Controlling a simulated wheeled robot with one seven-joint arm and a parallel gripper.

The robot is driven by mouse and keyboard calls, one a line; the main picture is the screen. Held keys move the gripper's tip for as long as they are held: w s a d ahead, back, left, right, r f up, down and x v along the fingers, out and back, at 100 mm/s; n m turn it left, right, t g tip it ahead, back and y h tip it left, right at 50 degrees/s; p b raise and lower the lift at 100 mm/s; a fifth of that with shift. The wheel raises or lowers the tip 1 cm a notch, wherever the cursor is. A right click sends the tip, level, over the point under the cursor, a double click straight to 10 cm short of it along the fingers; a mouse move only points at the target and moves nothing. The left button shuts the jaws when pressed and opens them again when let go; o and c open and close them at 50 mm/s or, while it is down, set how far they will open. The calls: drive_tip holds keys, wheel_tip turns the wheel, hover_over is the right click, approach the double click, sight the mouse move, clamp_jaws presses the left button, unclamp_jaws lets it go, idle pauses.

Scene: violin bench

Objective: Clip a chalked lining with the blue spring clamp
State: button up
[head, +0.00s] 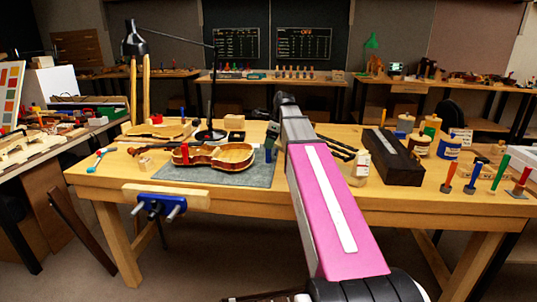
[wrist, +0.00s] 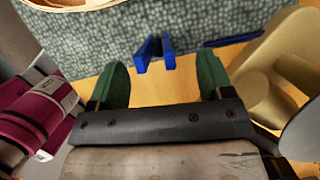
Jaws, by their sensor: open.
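The blue spring clamp (wrist: 155,52) shows in the wrist view as two blue prongs near the edge of the grey mat. My gripper (wrist: 162,82) is open, its two green fingertips apart. The clamp shows beyond and between the fingertips, not held. In the head view, a small blue piece (head: 269,154) beside the violin's right end looks like the same clamp. The open violin body (head: 225,156) lies on the mat, with a red clamp (head: 184,152) on its near left edge. Its rim (wrist: 75,4) enters the wrist view at top left. Chalk marks are too small to tell.
The grey mat (head: 210,175) lies on the wooden bench (head: 110,172). A blue vise (head: 158,206) is on the front edge. A dark box (head: 393,160) and jars stand right. In the wrist view, a cream object (wrist: 285,60) is close to the right finger, beside a blue strip (wrist: 235,39).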

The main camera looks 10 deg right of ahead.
sight(269, 153)
drive_tip(key=x, duration=0.4)
drive_tip(key=shift+s+a, duration=0.2)
drive_tip(key=shift+a, duration=0.05)
drive_tip(key=c, duration=1)
drive_tip(key=shift+r, duration=0.1)
